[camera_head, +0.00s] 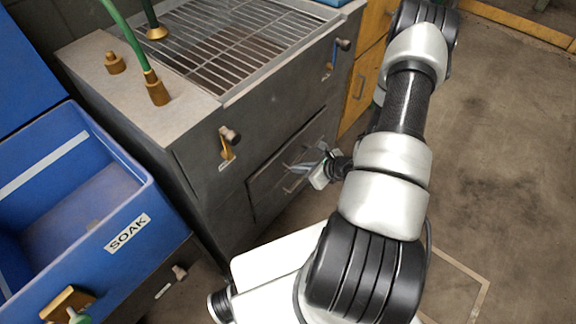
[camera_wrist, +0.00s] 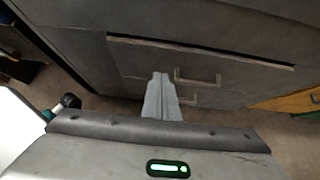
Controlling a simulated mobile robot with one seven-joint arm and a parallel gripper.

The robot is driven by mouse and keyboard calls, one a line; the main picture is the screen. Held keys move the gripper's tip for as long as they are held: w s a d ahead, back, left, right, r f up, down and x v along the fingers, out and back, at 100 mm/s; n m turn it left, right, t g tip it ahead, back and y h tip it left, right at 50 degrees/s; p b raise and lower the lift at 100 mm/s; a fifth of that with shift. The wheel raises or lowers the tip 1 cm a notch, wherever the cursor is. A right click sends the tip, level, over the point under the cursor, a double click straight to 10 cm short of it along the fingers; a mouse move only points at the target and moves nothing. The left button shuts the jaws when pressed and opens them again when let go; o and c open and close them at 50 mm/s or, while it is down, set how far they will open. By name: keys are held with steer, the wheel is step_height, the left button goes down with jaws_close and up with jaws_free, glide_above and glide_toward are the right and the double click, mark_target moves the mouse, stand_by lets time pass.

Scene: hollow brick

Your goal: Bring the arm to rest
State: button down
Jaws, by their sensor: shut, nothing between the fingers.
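My arm reaches down the right side of the head view, its wrist bent in low in front of the grey cabinet. My gripper (camera_head: 297,168) is small and partly blurred there, in front of the cabinet's lower drawer front. In the wrist view my gripper (camera_wrist: 160,76) shows its two grey fingers together, with nothing between them. They point toward the dark drawer front (camera_wrist: 140,62). I cannot tell how far the fingertips are from it.
The grey cabinet (camera_head: 196,151) carries a metal grate (camera_head: 230,40) on top. A blue bin marked SOAK (camera_head: 128,233) stands at the left. A drawer handle (camera_wrist: 197,79) lies right of the fingers. Bare concrete floor (camera_head: 505,150) lies open at the right.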

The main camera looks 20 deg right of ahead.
steer(key=shift+p+v, duration=0.35)
steer(key=shift+v, duration=1.9)
